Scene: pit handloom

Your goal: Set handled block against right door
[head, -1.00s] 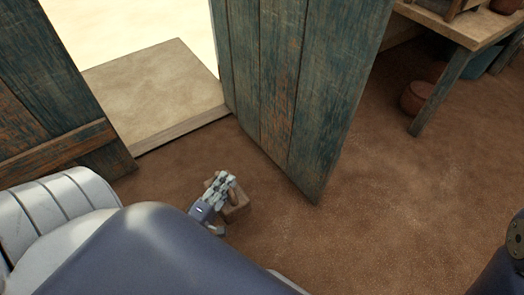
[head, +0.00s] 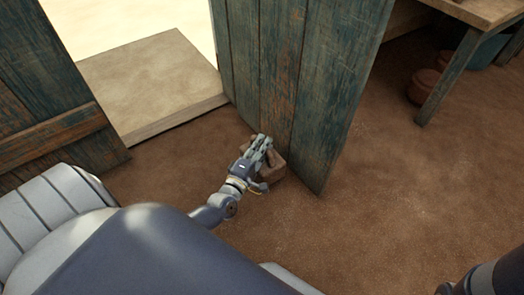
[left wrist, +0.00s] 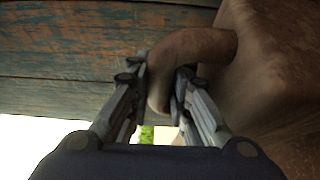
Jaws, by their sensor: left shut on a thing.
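The handled block (head: 273,170) is a brown block on the earthen floor, close to the foot of the right door (head: 290,90). My left gripper (head: 262,145) is shut on its handle and partly covers the block. In the left wrist view the curved handle (left wrist: 190,48) runs between the two fingers of my left gripper (left wrist: 163,95), with the block body (left wrist: 275,70) at the right. The right door's weathered blue-green planks (left wrist: 60,50) fill the upper left there. Whether the block touches the door I cannot tell. My right gripper is not in view.
The left door (head: 50,90) stands at the left. A pale stone step (head: 150,85) lies in the doorway between the doors. A wooden table (head: 480,12) with round clay pots (head: 422,85) under it is at the upper right. The floor (head: 400,200) right of the door is bare.

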